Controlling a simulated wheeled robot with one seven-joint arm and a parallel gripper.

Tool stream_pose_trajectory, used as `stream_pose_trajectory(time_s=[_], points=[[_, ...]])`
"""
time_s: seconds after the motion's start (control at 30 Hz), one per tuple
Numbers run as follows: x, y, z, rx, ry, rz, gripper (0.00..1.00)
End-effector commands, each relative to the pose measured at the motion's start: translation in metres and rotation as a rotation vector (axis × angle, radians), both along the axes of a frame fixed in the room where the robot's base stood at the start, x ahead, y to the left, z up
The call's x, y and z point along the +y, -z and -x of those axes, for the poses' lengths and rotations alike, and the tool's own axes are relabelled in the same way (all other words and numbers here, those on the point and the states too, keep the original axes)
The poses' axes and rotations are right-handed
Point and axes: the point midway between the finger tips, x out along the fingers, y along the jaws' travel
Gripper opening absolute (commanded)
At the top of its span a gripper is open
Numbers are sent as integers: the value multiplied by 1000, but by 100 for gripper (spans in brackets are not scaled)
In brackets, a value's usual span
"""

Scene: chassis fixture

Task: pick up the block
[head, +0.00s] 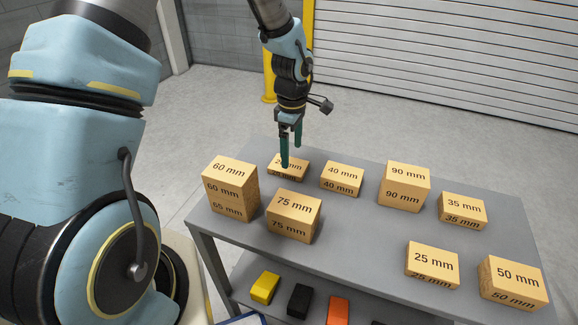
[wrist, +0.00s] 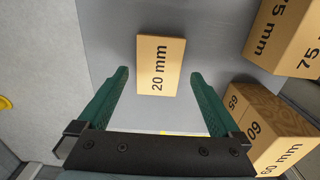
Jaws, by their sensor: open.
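The tan 20 mm block (head: 290,173) is a low wooden block on the grey table near its back left, partly hidden by a finger in the head view. My gripper (head: 292,155) is above it, with its green fingers pointing down. In the wrist view, the 20 mm block (wrist: 160,65) lies flat between and just beyond the fingertips of my gripper (wrist: 160,76), which is open and empty. Gaps show on both sides of the block. How high the fingertips are above it is hard to tell.
Other labelled blocks stand around: the 60 mm (head: 231,188), 75 mm (head: 292,216), 40 mm (head: 341,178), 90 mm (head: 404,186), 35 mm (head: 462,210), 25 mm (head: 431,265) and 50 mm (head: 513,282). A lower shelf holds a yellow block (head: 264,288) and others. The table (head: 365,235) is bare mid-front.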

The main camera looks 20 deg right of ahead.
Motion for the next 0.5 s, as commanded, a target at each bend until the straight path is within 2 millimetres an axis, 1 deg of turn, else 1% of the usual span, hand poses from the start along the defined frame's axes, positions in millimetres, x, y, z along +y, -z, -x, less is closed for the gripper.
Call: stream_pose_trajectory(time_s=[0.3,0.4,0.5], points=[[-4,39,2,2,2,-1,100],[-4,45,2,1,1,0,100],[-4,47,2,0,2,1,100]])
